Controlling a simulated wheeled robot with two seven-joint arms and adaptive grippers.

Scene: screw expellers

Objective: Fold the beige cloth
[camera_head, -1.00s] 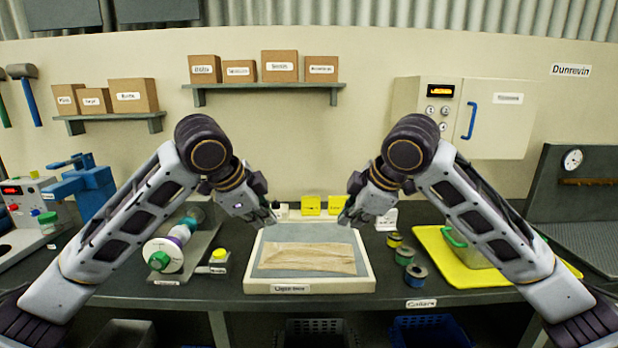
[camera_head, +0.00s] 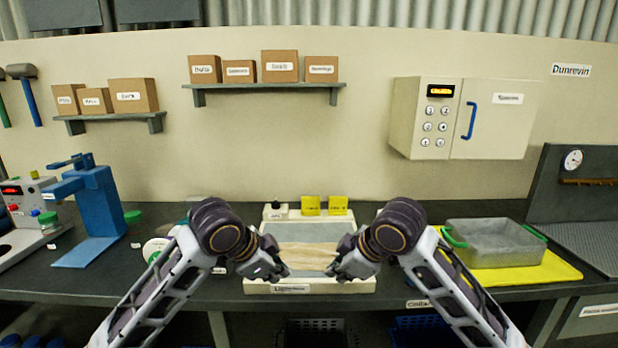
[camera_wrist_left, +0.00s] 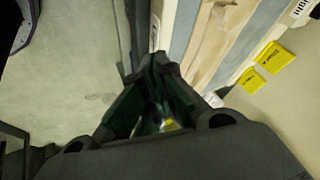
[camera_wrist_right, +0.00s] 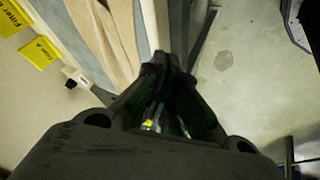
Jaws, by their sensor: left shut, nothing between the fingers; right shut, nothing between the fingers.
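The beige cloth (camera_head: 308,257) lies on the grey surface of a white-rimmed tray (camera_head: 312,287) at the middle of the bench. It looks like a flat, narrow strip. My left gripper (camera_head: 285,272) is shut and empty at the cloth's left end, near the tray's front. My right gripper (camera_head: 332,272) is shut and empty at its right end. The cloth also shows in the left wrist view (camera_wrist_left: 220,40) and in the right wrist view (camera_wrist_right: 105,40), beyond the shut fingertips. The arms hide both ends of the cloth in the head view.
A grey bin with green handles (camera_head: 493,243) sits on a yellow mat (camera_head: 540,276) at right. A blue press (camera_head: 92,205) stands at left. The bench's front edge is close to the tray.

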